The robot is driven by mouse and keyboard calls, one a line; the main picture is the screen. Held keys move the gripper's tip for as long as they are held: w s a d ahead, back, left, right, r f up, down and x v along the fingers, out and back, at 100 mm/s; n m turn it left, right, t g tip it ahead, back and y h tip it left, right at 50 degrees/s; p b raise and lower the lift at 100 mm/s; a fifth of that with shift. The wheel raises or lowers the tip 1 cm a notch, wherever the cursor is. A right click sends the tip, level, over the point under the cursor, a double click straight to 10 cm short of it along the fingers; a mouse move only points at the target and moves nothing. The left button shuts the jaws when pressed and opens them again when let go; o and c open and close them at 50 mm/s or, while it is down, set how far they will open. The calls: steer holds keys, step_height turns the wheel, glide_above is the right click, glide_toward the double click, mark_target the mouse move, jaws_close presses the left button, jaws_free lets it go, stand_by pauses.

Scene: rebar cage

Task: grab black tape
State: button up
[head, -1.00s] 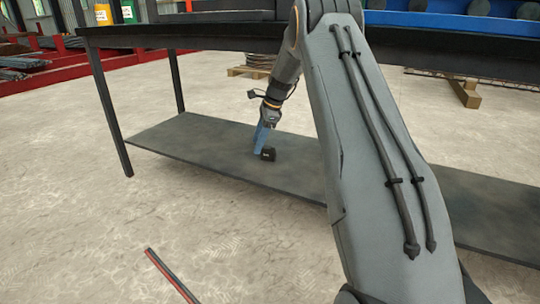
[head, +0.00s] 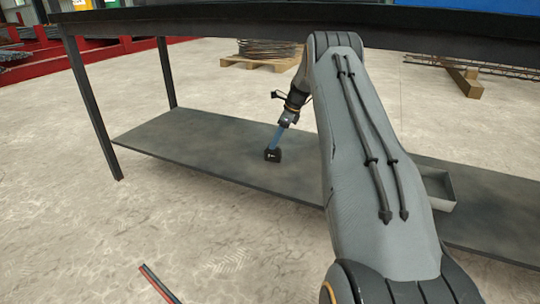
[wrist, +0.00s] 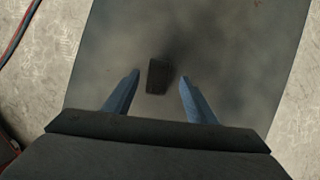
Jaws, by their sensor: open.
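The black tape (head: 273,155) shows as a small dark block with a faint light mark on the lower shelf (head: 200,140) of the dark table. In the wrist view the tape (wrist: 158,82) lies between the lines of the two blue fingers. My gripper (head: 276,146) points down at it and is open and empty. Its fingertips (wrist: 159,76) stand apart on either side of the tape, with a gap on both sides. I cannot tell how far above the shelf the tips are.
The table top (head: 220,22) overhangs the shelf, and a table leg (head: 92,108) stands at left. A grey tray (head: 438,190) sits on the shelf right of my arm, partly hidden. The shelf left of the tape is clear. A red and black bar (head: 158,285) lies on the floor.

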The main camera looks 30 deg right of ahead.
mark_target(273, 153)
steer(key=shift+d+f, duration=0.3)
steer(key=shift+f, duration=0.2)
steer(key=b+x, duration=0.2)
steer(key=x, duration=0.1)
steer(key=b+x, duration=0.1)
steer(key=shift+s+a+f, duration=0.15)
steer(key=shift+a+f, duration=0.1)
steer(key=shift+a, duration=0.1)
steer(key=c, duration=1.2)
jaws_close()
steer(key=shift+r, duration=0.2)
